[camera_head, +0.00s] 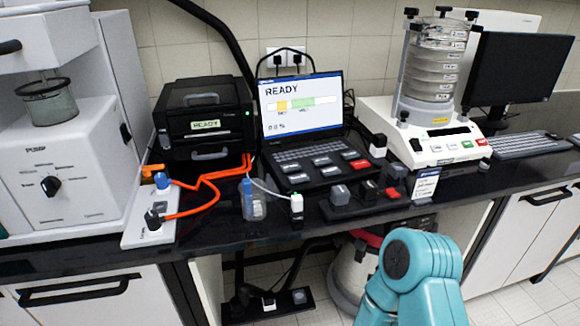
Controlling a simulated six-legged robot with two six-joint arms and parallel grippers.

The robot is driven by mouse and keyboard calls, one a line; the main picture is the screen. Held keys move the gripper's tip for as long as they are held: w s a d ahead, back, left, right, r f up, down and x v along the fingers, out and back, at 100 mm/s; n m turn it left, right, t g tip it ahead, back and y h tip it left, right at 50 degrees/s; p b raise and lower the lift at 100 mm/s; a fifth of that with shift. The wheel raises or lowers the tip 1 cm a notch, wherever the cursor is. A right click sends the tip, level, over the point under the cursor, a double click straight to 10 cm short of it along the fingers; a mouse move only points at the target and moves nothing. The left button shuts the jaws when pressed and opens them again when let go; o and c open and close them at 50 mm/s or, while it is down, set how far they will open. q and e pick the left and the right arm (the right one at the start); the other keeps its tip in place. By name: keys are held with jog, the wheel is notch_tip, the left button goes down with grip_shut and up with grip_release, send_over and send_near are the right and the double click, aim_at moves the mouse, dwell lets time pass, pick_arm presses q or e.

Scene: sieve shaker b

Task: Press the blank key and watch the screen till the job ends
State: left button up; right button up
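The screen (300,104) stands open on the black bench and reads READY, with a yellow and green bar below. In front of it is a black key panel (309,183) with several pale keys and a red key (360,164). The key labels are too small to read, so I cannot tell which one is the blank key. Neither gripper is in view. A teal link of my arm shows low at the right, in front of the bench, and touches no key.
A black box (204,115) with a READY display stands left of the screen, with orange tubes and a small bottle (252,200) before it. A sieve stack (432,62) on a white base and a dark monitor (521,68) stand farther right.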

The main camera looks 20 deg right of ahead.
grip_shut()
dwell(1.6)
